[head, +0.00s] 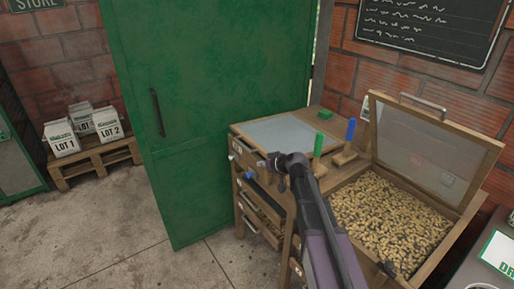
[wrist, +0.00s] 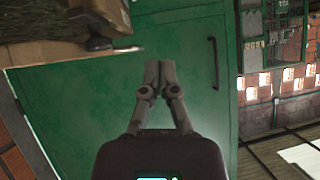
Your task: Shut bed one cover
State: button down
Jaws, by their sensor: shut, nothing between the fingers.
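In the head view, a wooden bed full of tan beans (head: 385,225) stands at the right. Its framed mesh cover (head: 425,140) with a metal handle (head: 422,102) is raised and leans back toward the brick wall. To its left is a second wooden unit with a flat grey top panel (head: 285,132), lying level. I cannot read which one is bed one. My gripper (head: 272,163) is at the front edge of that left unit, apart from the raised cover. In the wrist view, my gripper's fingers (wrist: 151,72) are together and empty, with the green door behind them.
A tall green door (head: 205,100) with a dark handle (head: 158,112) stands left of the beds. Green (head: 319,146) and blue (head: 350,130) upright handles stand between the two tops. White lot bags (head: 62,140) sit on a pallet (head: 95,163). The floor in front is clear.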

jog(key=s+d+f+m+g+h, duration=0.3)
jog(key=s+d, duration=0.5)
jog(key=s, duration=0.4)
jog(key=s+d+f+m+g+h, duration=0.3)
jog(key=s+d+f+g+h, duration=0.2)
jog(key=s, duration=0.8)
jog(key=d+f, duration=0.1)
jog(key=d, duration=0.2)
jog(key=shift+d+m, duration=0.4)
jog(key=shift+s, duration=0.2)
